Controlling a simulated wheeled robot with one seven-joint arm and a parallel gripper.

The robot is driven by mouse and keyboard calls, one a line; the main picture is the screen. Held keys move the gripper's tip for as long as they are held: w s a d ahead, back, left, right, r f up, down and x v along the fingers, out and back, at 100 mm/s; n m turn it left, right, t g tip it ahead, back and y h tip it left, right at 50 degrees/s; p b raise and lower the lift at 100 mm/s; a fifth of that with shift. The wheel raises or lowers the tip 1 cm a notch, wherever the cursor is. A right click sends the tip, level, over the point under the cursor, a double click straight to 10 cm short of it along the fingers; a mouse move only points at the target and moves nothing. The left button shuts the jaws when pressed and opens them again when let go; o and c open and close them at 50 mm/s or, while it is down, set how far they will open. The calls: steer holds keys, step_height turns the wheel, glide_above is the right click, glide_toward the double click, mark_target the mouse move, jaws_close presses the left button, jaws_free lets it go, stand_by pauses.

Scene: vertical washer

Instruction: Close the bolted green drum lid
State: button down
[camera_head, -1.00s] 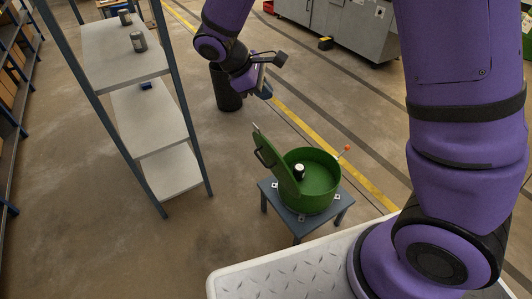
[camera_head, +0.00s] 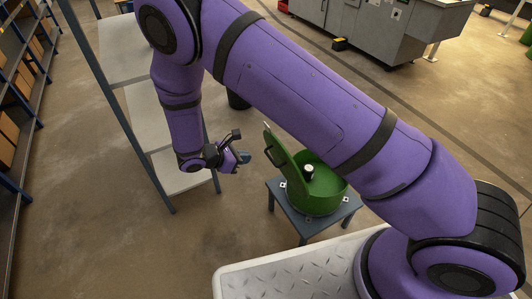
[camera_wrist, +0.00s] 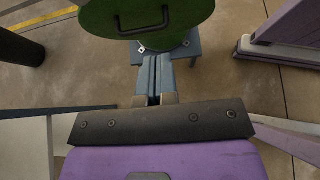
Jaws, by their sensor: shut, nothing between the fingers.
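The green drum (camera_head: 318,192) stands on a small blue-grey table (camera_head: 291,206). Its green lid (camera_head: 281,157) is hinged on the drum's left side and stands open, tilted up, with a black handle on its outer face. A dark can with a pale top (camera_head: 308,172) is inside the drum. My gripper (camera_head: 244,157) is just left of the lid, apart from it, shut and empty. In the wrist view the lid's outer face (camera_wrist: 125,14) with its handle is at the top, beyond the closed fingers (camera_wrist: 155,78).
A shelf unit (camera_head: 141,107) with blue posts stands left of my gripper. A dark bin (camera_head: 238,101) is behind, partly hidden by my arm. Grey machines (camera_head: 375,30) stand at the back. Open floor lies left of the small table.

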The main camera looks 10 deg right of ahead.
glide_toward(283, 152)
step_height(283, 152, down, 4)
steer(key=d, duration=0.2)
steer(key=shift+w+d+r, duration=0.1)
steer(key=shift+w+d, duration=0.05)
steer(key=shift+d, duration=0.35)
steer(key=shift+w+d+r, duration=0.1)
steer(key=shift+w+d, duration=0.1)
steer(key=shift+d, duration=0.3)
steer(key=shift+w+d+r, duration=0.15)
steer(key=shift+w+d, duration=0.05)
steer(key=shift+d, duration=0.5)
steer(key=shift+d, duration=0.1)
